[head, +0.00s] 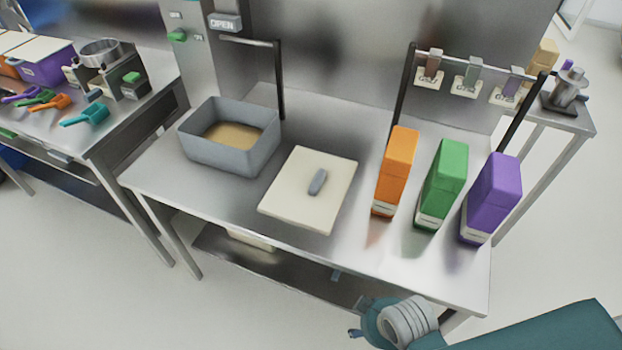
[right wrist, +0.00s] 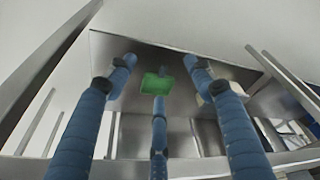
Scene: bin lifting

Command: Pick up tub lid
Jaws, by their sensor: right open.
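The tub lid (head: 285,203) is a flat cream-white square with a short grey handle (head: 318,181). It lies flat on the steel table. The grey tub (head: 205,154) stands open to its left, with tan powder inside. My right gripper (head: 352,304) is low at the front edge of the table, nearer the camera than the lid and apart from it. In the right wrist view its blue fingers (right wrist: 160,76) are spread with nothing held between them. The lid cannot be made out for certain in that view. My left gripper is out of view.
Orange (head: 393,172), green (head: 441,184) and purple (head: 491,198) containers stand right of the lid. A steel frame (head: 280,80) rises behind the tub. A lower shelf (head: 290,268) runs under the table. A green patch (right wrist: 157,84) shows beyond my fingers; I cannot tell what it is.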

